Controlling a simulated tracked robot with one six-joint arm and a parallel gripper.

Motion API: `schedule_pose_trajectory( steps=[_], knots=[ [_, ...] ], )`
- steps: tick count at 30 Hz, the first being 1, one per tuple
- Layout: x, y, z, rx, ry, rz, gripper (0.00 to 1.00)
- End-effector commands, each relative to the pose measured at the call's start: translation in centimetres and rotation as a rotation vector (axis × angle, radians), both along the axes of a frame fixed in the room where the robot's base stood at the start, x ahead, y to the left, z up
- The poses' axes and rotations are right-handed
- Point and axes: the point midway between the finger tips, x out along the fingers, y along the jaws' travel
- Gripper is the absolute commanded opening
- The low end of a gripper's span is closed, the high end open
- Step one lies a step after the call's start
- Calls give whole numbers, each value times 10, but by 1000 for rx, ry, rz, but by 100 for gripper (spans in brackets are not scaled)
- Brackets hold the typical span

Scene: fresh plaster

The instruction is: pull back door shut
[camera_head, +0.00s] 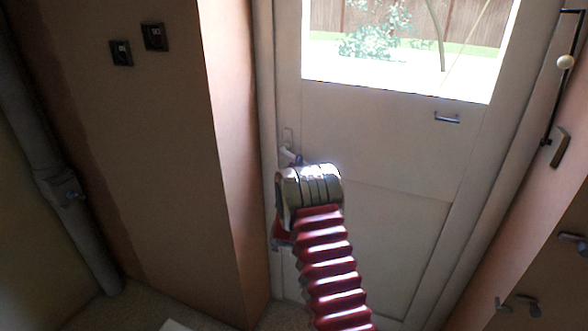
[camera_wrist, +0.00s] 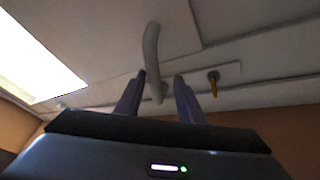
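The back door (camera_head: 385,150) is a pale panelled door with a window in its upper half. It looks closed or nearly so; I cannot tell if it is latched. Its pale lever handle (camera_head: 289,152) is at the left edge, partly hidden by my arm. In the wrist view the curved handle (camera_wrist: 151,50) reaches down between my two dark fingers. My gripper (camera_wrist: 160,77) is open, with a gap on both sides of the handle and no clear contact. In the head view my gripper (camera_head: 298,160) is mostly hidden by my silver wrist.
A key (camera_wrist: 213,82) sits in a plate beside the handle. A small dark pull (camera_head: 447,118) is higher on the door. A black rod (camera_head: 555,110) with a white knob and several hooks are on the right wall. A pillar (camera_head: 235,180) stands close left; a pipe (camera_head: 60,190) is farther left.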

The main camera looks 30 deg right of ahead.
Motion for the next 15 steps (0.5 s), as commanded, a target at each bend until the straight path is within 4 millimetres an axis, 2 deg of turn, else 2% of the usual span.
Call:
schedule_pose_trajectory(
  steps=[8, 15],
  knots=[
    [-14, 10, -8, 1, 3, 0, 34],
    [-43, 33, -22, 1, 3, 3, 34]
  ],
)
